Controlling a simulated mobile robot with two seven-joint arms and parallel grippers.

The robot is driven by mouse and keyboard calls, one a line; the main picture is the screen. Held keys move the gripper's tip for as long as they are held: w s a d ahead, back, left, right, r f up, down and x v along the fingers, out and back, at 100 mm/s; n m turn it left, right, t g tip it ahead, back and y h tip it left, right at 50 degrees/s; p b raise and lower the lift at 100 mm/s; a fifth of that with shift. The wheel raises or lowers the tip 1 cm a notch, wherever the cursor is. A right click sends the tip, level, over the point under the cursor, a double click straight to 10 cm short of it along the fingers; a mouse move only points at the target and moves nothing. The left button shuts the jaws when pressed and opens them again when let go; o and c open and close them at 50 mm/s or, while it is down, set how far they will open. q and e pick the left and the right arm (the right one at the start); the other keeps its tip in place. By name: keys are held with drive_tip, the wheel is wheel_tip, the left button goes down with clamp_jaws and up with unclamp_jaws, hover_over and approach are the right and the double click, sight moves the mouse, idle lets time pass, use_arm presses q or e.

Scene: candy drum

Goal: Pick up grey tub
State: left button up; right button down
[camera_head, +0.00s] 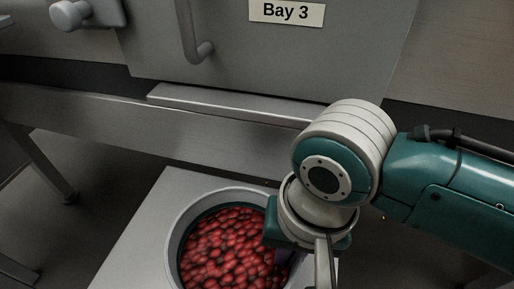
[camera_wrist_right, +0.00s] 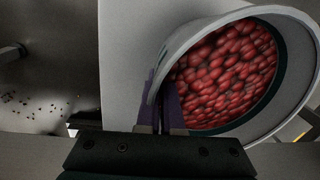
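The grey tub (camera_head: 176,232) is round with a pale grey rim and a dark teal inside, full of red candies (camera_head: 225,250). It stands over a pale flat surface at the bottom of the head view; whether it touches that surface I cannot tell. The tub's rim (camera_wrist_right: 197,35) and the candies (camera_wrist_right: 222,80) fill the right of the right wrist view. My right gripper (camera_wrist_right: 163,100) has its purple fingers on either side of the tub's wall, close together, and looks shut on it. In the head view its fingers are mostly hidden. My left gripper is out of view.
A grey metal panel labelled "Bay 3" (camera_head: 286,11) with a handle (camera_head: 192,40) rises behind. A metal beam (camera_head: 215,130) runs in front of it. The pale surface (camera_head: 150,225) is bare left of the tub. Small dark bits (camera_wrist_right: 22,101) lie on the floor.

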wheel_tip(320, 180, up, 20)
drive_tip(key=p, duration=1)
drive_tip(key=shift+p, duration=0.35)
drive_tip(key=shift+r, duration=0.1)
